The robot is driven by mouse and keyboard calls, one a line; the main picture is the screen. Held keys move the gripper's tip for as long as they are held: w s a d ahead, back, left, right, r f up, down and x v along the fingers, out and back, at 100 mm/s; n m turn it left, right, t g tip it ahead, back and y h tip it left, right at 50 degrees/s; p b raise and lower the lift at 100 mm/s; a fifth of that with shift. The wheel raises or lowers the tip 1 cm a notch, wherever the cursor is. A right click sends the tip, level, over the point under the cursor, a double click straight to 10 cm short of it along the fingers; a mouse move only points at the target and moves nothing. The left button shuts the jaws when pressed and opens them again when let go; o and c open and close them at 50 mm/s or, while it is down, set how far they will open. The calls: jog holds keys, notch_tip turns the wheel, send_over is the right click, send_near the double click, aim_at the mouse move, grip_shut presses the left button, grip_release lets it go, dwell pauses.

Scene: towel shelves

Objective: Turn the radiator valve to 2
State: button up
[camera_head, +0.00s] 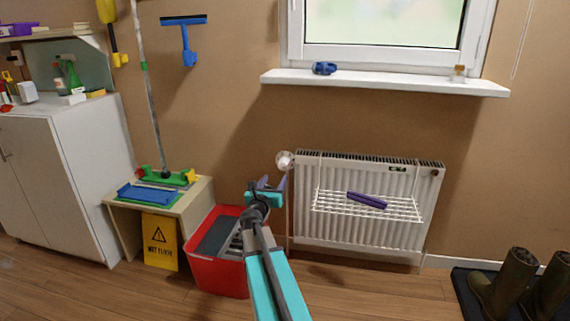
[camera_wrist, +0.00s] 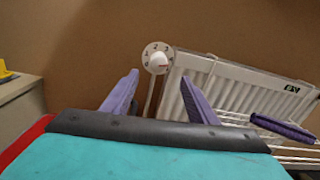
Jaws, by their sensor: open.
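The radiator valve (camera_head: 285,160) is a round white knob at the upper left corner of the white radiator (camera_head: 340,236). In the wrist view the valve (camera_wrist: 157,58) shows its face with small dark numbers and a red mark; the exact setting is too small to read surely. My gripper (camera_head: 268,184) is just left of and below the valve in the head view. In the wrist view its two purple fingers (camera_wrist: 158,95) are apart with nothing between them, and the valve appears beyond the gap, not touched.
A red bucket (camera_head: 216,283) stands below my gripper, beside a low bench (camera_head: 203,192). The white windowsill (camera_head: 400,83) is above. Boots (camera_head: 505,284) stand at right.

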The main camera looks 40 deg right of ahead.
aim_at(283, 166)
jog(key=shift+b+x, duration=1.5)
jog(key=shift+x, duration=5.2)
